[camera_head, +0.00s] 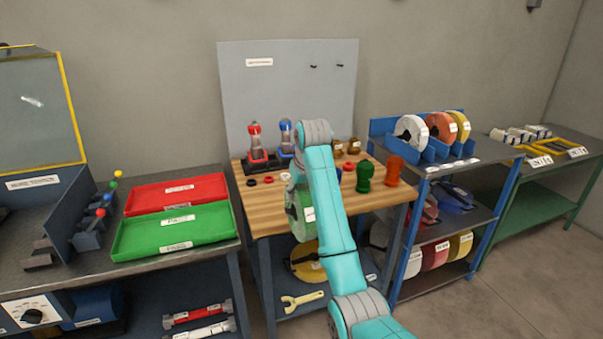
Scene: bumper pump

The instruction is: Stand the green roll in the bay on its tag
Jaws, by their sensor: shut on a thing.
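The green roll (292,212) hangs upright in front of the wooden bench, partly behind my teal arm, with a white label on its side. My gripper (297,181) is at its upper part and shut on it; the fingers are mostly hidden by my arm. The blue rack (381,127) stands on the grey shelf unit at right, apart from the roll. It holds a white roll (402,127), an orange roll (433,122) and a yellow roll (465,127) between dividers. Small white tags (432,169) lie along the shelf's front; their writing is too small to read.
The wooden bench (270,219) carries red and blue bottle-like parts, a green part (365,176) and an orange part (394,170) near my arm. More rolls sit on the shelves below the rack. Red and green trays (140,240) lie at left. Open floor shows at lower right.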

